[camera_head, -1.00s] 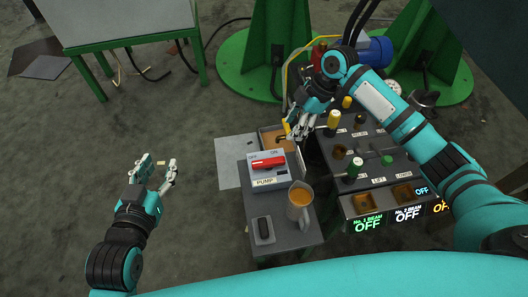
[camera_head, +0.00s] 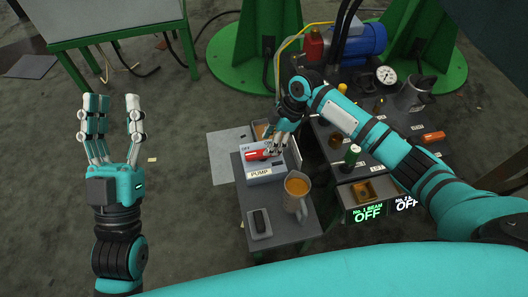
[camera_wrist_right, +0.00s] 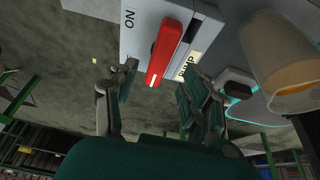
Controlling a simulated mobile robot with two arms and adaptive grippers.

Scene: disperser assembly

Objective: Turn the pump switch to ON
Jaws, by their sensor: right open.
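The pump switch is a pale box (camera_head: 278,172) labelled PUMP, with OFF and ON marks and a red handle (camera_head: 254,156), on a small dark table. The handle lies along the box's face, its left end below OFF. In the right wrist view, the red handle (camera_wrist_right: 163,55) shows in front of my spread fingers, with ON to its left. My right gripper (camera_head: 273,149) is open at the handle and hides its right end; contact cannot be told. My left gripper (camera_head: 114,102) is open and empty, fingers up, well left of the table.
A pitcher of orange liquid (camera_head: 297,189) stands close in front of the box, and also shows in the wrist view (camera_wrist_right: 285,60). A small tray with a dark item (camera_head: 259,224) lies nearer. A control panel with knobs (camera_head: 350,157) stands to the right.

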